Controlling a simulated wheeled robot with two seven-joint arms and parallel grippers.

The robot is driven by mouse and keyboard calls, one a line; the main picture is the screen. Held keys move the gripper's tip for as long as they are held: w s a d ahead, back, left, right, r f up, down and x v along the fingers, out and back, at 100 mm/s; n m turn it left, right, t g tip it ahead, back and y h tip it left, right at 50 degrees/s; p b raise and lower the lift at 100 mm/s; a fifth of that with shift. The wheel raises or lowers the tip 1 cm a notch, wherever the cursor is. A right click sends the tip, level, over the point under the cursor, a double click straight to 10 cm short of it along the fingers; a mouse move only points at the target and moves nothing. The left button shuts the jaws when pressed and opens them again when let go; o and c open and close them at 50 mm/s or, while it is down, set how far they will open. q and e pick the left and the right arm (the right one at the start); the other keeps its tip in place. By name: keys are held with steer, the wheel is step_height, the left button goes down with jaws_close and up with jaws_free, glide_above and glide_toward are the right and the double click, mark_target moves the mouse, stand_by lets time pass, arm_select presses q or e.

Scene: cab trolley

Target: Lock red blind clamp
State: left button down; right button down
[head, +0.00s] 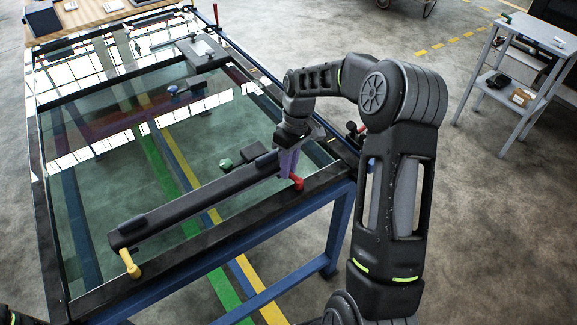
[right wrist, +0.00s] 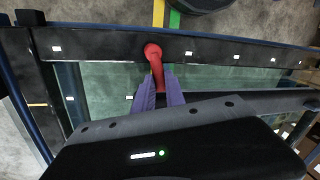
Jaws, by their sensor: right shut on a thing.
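The red blind clamp (head: 297,182) is a small red lever at the right end of a long black blind bar (head: 195,204), by the near edge of the glass-topped frame. In the right wrist view the red lever (right wrist: 154,56) points up over the black frame edge, with a rounded head. My right gripper (head: 288,165) has purple fingers reaching down to the clamp. In the right wrist view its fingers (right wrist: 167,91) are shut on the lower part of the lever, which they partly hide. My left gripper is not in view.
A yellow clamp (head: 130,263) sits at the bar's left end. A green knob (head: 225,164) and a black device with a blue knob (head: 187,88) stand over the glass. A blue trolley frame (head: 340,225) supports it. A grey side table (head: 540,50) stands right; floor between is clear.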

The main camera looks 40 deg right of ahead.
steer(key=shift+d+f+m+b, duration=0.1)
steer(key=shift+d+m+b, duration=0.35)
steer(key=shift+m, duration=0.45)
steer(key=shift+d+m+t, duration=0.15)
steer(key=shift+m+t, duration=0.15)
steer(key=shift+m, duration=0.5)
steer(key=c, duration=1.4)
jaws_free()
steer(key=r, duration=0.2)
steer(key=d+r, duration=0.1)
steer(key=r, duration=0.2)
steer(key=r+b, duration=0.1)
steer(key=r, duration=0.2)
steer(key=shift+d, duration=0.25)
steer(key=shift+s+f, duration=0.1)
